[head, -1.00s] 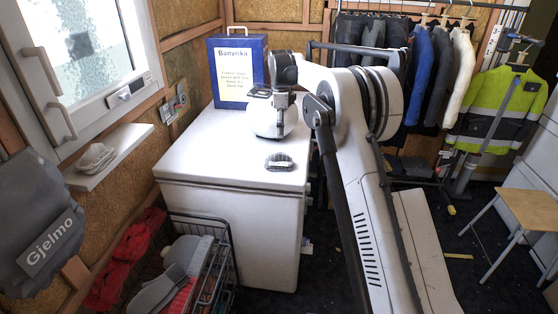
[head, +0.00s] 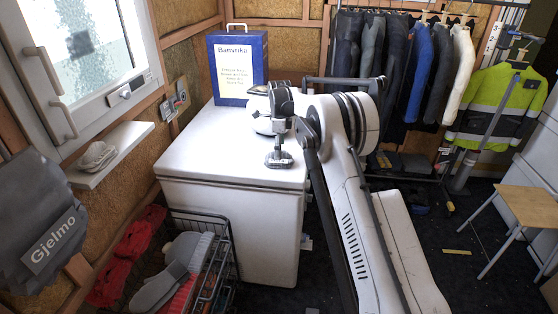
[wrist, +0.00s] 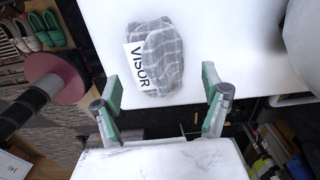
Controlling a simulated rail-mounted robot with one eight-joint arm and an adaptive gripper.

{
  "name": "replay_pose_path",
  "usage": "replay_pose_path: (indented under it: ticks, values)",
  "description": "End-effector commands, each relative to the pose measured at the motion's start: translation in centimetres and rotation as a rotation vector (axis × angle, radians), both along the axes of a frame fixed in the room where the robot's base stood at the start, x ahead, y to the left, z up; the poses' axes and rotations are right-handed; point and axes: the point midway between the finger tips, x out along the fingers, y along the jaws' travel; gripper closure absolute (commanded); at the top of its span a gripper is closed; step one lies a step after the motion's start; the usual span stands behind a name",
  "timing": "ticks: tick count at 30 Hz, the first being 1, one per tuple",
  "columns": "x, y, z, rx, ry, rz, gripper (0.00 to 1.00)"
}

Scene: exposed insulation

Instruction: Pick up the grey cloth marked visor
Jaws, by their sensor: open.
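The grey checked cloth (wrist: 157,58) with a white VISOR label lies on the white chest top, close to its front edge. In the head view the cloth (head: 279,163) is partly covered by my gripper (head: 279,150). In the wrist view my gripper (wrist: 160,78) is open and empty. Its green fingers stand apart, one on each side of the cloth's near end. The cloth lies mostly ahead of the fingertips and is not gripped. I cannot tell how high the fingertips are above it.
A blue box marked Banvrika (head: 238,68) is at the back. A wire basket (head: 222,262) stands at the front left. The left part of the chest top is clear.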

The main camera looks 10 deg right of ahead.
Motion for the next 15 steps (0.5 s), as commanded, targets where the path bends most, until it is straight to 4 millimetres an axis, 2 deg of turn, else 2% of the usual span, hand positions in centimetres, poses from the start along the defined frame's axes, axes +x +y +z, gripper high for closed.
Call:
replay_pose_path:
  ticks: [9,15]
  values:
    - [-0.5,-0.1,-4.0,0.000,0.000,0.000,0.22]
    - [-0.5,-0.1,-5.0,0.000,0.000,0.000,0.22]
